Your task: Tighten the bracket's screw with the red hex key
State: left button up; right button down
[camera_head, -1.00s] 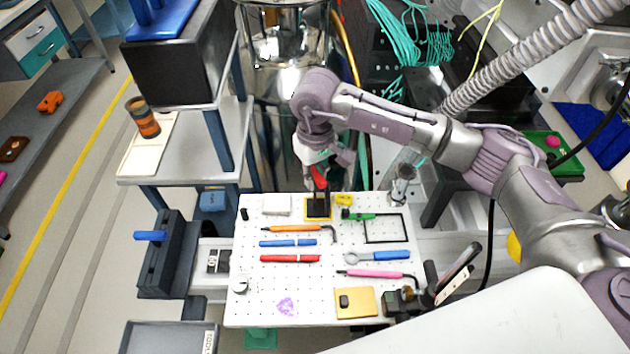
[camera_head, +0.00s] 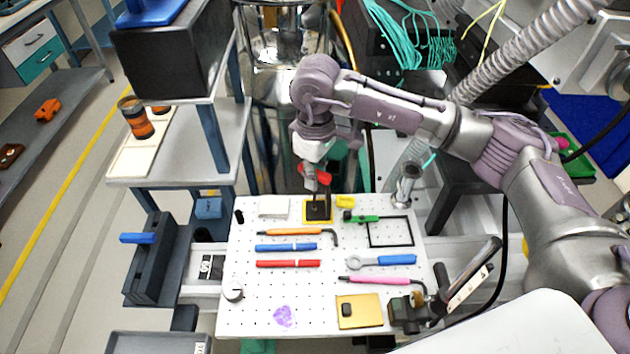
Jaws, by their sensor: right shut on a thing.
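The black bracket (camera_head: 318,213) stands on a yellow-edged square at the back of the white perforated board. My right gripper (camera_head: 312,182) points down just above the bracket and is shut on the red hex key (camera_head: 321,170). Only a short red part of the key shows beside the fingers. The key's lower end and the screw are too small or hidden to tell, so I cannot see whether they touch. My left gripper is out of view.
On the white board (camera_head: 270,322) lie an orange-handled hex key (camera_head: 292,231), a blue pen (camera_head: 286,247), a red pen (camera_head: 288,263), a blue-handled wrench (camera_head: 388,260), a pink-handled tool (camera_head: 378,280) and a green screwdriver (camera_head: 362,218). A yellow block (camera_head: 345,201) sits right of the bracket.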

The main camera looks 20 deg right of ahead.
dwell(0.3)
jog(key=shift+f+m+b, duration=0.15)
jog(key=shift+m+b, duration=0.35)
jog(key=shift+b, duration=0.1)
jog(key=shift+m, duration=0.8)
jog(key=shift+r, duration=0.2)
jog(key=shift+f+b, duration=0.65)
jog(key=shift+b, duration=0.25)
jog(key=shift+s, duration=0.1)
